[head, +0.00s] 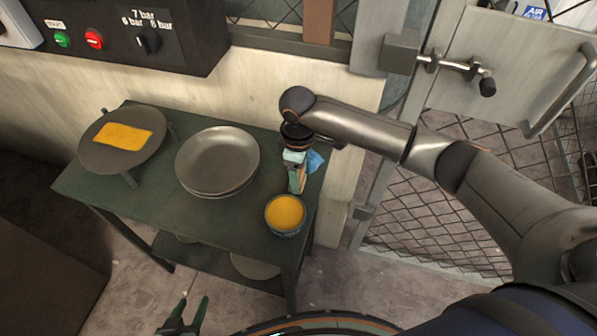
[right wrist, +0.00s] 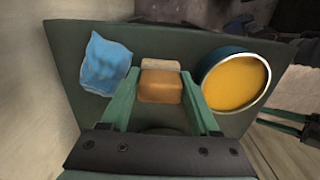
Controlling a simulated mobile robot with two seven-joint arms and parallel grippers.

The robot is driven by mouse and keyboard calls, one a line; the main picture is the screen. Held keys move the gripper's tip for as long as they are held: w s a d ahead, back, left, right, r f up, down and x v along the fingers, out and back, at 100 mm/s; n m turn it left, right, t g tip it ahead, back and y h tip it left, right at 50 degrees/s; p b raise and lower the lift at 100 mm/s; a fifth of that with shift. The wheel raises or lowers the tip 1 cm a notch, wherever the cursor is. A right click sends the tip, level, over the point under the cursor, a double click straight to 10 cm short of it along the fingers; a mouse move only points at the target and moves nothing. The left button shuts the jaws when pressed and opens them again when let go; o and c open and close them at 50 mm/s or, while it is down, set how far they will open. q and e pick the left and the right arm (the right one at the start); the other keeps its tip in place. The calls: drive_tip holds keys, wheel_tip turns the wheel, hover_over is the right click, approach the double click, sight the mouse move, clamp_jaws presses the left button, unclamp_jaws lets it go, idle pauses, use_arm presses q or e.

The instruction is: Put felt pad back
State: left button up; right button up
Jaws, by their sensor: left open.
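The felt pad (right wrist: 160,86) is a small tan-brown block with a paler far edge. In the right wrist view it sits between the two green fingertips of my right gripper (right wrist: 160,76), which lie against both its sides. In the head view my right gripper (head: 297,178) points down over the table's right end, between the blue cloth (head: 314,161) and the yellow-filled bowl (head: 286,212). The pad is partly hidden there, and I cannot tell whether it touches the table. My left gripper (head: 184,318) is open and empty at the bottom, below the table's front edge.
The dark green table (head: 150,195) also holds stacked grey plates (head: 217,160) and a round grey stand (head: 92,153) bearing a yellow-orange cloth (head: 123,136). A control box (head: 125,35) is on the wall behind. A mesh gate (head: 470,185) stands to the right.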

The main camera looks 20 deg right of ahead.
drive_tip(key=shift+o, duration=0.7)
wheel_tip(320, 180, up, 12)
drive_tip(key=shift+r, duration=0.15)
idle(0.4)
